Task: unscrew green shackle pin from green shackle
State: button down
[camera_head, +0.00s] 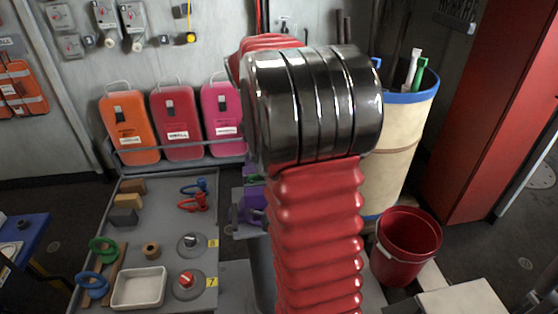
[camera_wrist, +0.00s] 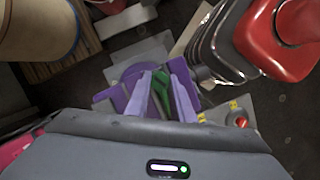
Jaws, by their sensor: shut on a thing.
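In the wrist view my gripper (camera_wrist: 162,88) has its pale purple fingers shut on a green piece, which I take for the green shackle pin (camera_wrist: 160,84). The fingers hide much of it, and I cannot clearly separate the pin from the green shackle or see any thread. A purple holder (camera_wrist: 119,97) lies just beyond and beside the fingers. In the head view the purple holder (camera_head: 252,208) shows partly at the bench's right edge, with a sliver of green above it. My own arm hides the gripper there.
The grey bench (camera_head: 137,216) carries blue (camera_head: 198,186) and red (camera_head: 196,203) shackles, blocks, a white tray (camera_head: 139,288), a green ring (camera_head: 103,247) and round bases marked with yellow tags. A tan bin (camera_head: 398,145) and a red bucket (camera_head: 406,250) stand to the right.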

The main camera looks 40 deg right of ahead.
dwell(0.3)
jog(key=n+h, duration=0.1)
jog(key=n, duration=0.3)
jog(key=shift+s+t, duration=0.1)
jog(key=shift+t, duration=0.3)
jog(key=n+t, duration=0.1)
jog(key=n, duration=0.4)
jog(key=shift+a+n+h, duration=0.1)
jog(key=shift+n+h, duration=0.2)
jog(key=shift+n, duration=0.3)
jog(key=n+t, duration=0.1)
jog(key=n, duration=0.3)
jog(key=shift+s+n+t, duration=0.15)
jog(key=shift+n+t, duration=0.15)
jog(key=shift+t, duration=0.1)
jog(key=shift+n+t, duration=0.5)
jog(key=shift+n, duration=1.8)
jog(key=c, duration=1.5)
grip_release()
